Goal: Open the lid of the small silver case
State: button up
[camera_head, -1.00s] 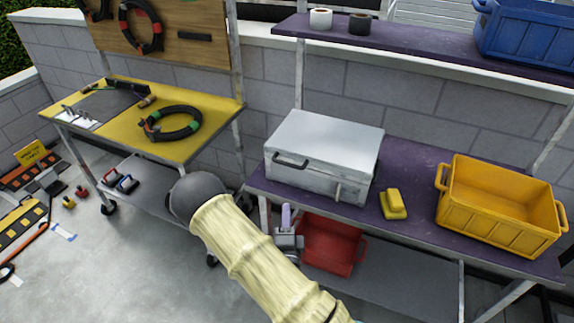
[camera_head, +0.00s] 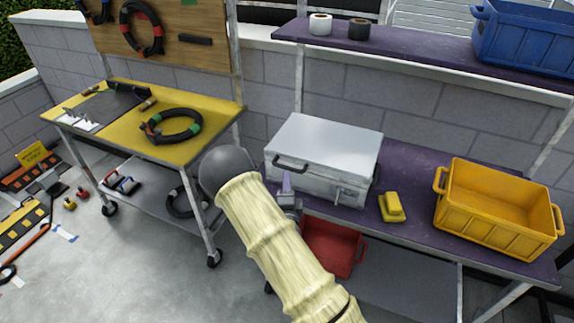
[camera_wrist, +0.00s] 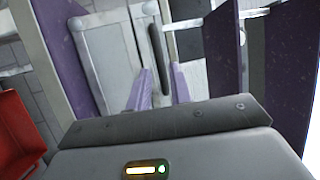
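The small silver case (camera_head: 325,150) sits on the purple shelf (camera_head: 420,165) with its lid down. A dark handle shows at its left end and a metal latch (camera_head: 340,196) on its front face. My gripper (camera_head: 287,181) is in front of the case's front face, left of the latch. Whether the fingers touch the case cannot be told.
A yellow block (camera_head: 392,207) and a yellow crate (camera_head: 500,210) stand right of the case. A red bin (camera_head: 335,245) is on the lower shelf. An upper shelf (camera_head: 410,50) with tape rolls and a blue crate overhangs behind. A yellow table (camera_head: 150,125) stands left.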

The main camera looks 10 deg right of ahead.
aim_at(287, 168)
jog(key=p+x, duration=0.1)
jog(key=x, duration=0.4)
jog(key=shift+w+d+r, duration=0.1)
jog(key=shift+w, duration=0.25)
grip_shut()
